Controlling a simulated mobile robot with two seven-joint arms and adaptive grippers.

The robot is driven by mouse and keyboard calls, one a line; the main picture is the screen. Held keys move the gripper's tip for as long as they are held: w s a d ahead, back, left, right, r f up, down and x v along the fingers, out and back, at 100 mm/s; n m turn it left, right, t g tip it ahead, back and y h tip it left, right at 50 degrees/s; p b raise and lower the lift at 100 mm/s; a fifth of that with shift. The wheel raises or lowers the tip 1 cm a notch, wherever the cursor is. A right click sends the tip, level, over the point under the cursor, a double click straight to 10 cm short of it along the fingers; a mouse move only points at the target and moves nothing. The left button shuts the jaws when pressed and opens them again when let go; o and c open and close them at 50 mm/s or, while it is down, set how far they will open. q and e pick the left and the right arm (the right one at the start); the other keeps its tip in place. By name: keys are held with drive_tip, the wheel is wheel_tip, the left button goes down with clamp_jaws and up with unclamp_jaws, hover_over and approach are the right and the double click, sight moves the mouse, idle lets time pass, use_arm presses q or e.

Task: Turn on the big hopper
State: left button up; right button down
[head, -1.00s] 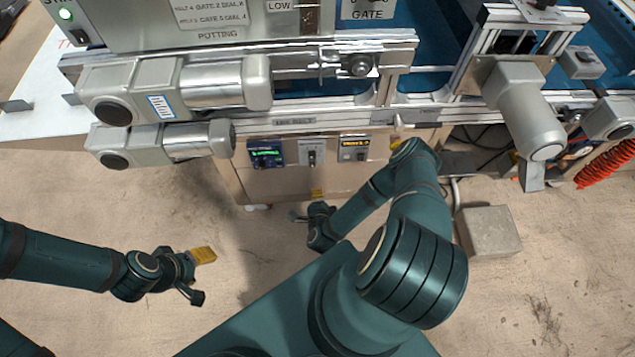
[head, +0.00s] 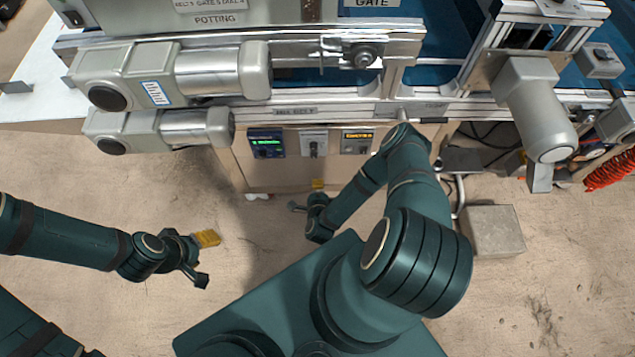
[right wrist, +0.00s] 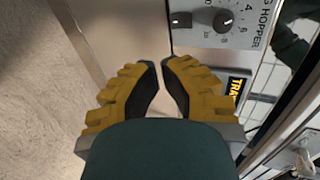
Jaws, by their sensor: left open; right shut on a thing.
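In the head view this gripper (head: 318,184) is low, below the small panels under the machine's rail. My left gripper (head: 207,238) is open and empty above the floor. I cannot pick out the big hopper.
Grey motors (head: 165,75) jut out at left. A grey block (head: 493,231) lies on the floor at right.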

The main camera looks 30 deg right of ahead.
sight(314, 155)
use_arm(q)
drive_tip(key=f+b, duration=0.3)
drive_tip(key=shift+w+f, duration=0.2)
drive_tip(key=shift+w, duration=0.15)
use_arm(e)
drive_tip(key=r+x, duration=0.1)
drive_tip(key=x, duration=1)
drive_tip(key=shift+w+d, duration=0.3)
drive_tip(key=shift+w, duration=0.2)
